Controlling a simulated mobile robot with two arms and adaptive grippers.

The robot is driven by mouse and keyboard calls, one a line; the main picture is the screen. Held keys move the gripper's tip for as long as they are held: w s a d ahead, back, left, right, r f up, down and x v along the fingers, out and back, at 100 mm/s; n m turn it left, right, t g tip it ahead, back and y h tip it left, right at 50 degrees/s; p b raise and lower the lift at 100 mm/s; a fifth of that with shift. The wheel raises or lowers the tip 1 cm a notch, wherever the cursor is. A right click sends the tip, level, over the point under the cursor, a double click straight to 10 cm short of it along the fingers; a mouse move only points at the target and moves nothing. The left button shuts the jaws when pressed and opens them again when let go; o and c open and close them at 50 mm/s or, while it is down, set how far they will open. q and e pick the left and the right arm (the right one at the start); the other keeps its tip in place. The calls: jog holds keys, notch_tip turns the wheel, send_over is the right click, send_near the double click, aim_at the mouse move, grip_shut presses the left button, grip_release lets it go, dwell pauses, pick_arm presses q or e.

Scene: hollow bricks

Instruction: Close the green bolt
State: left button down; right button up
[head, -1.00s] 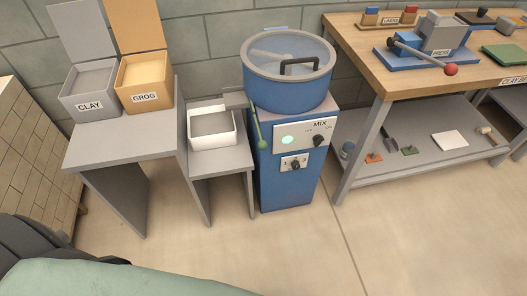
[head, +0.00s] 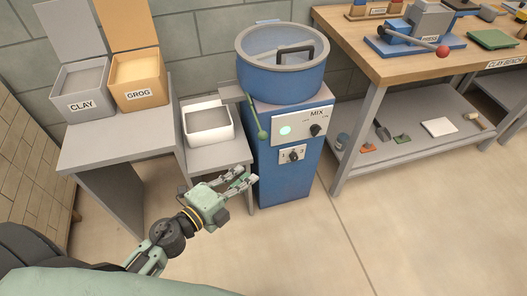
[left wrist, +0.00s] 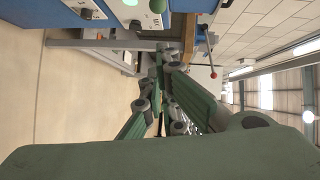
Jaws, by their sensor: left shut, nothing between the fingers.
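The green bolt (head: 250,108) is a thin green handle with a round green end, slanting down the left front edge of the blue mixer (head: 285,162). A round green knob (left wrist: 158,5), which looks like its end, shows at the top edge of the left wrist view. My left gripper (head: 248,177) is below the knob in the head view, left of the mixer's lower body, apart from the bolt. Its fingers (left wrist: 160,62) are shut and empty. My right gripper is not in view.
The mixer's front has a MIX panel (head: 303,126) with a green light. A white bin (head: 208,136) stands on a low grey stand left of it. CLAY (head: 82,103) and GROG (head: 140,96) boxes are farther left. The workbench (head: 375,65) is right. Floor in front is clear.

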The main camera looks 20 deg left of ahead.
pick_arm(q)
jog(key=w+a+x, duration=0.1)
jog(key=a+x, duration=0.1)
jog(key=x, duration=1)
jog(key=shift+w+a+f, duration=0.15)
jog(key=shift+w+a, duration=0.05)
jog(key=shift+w, duration=0.2)
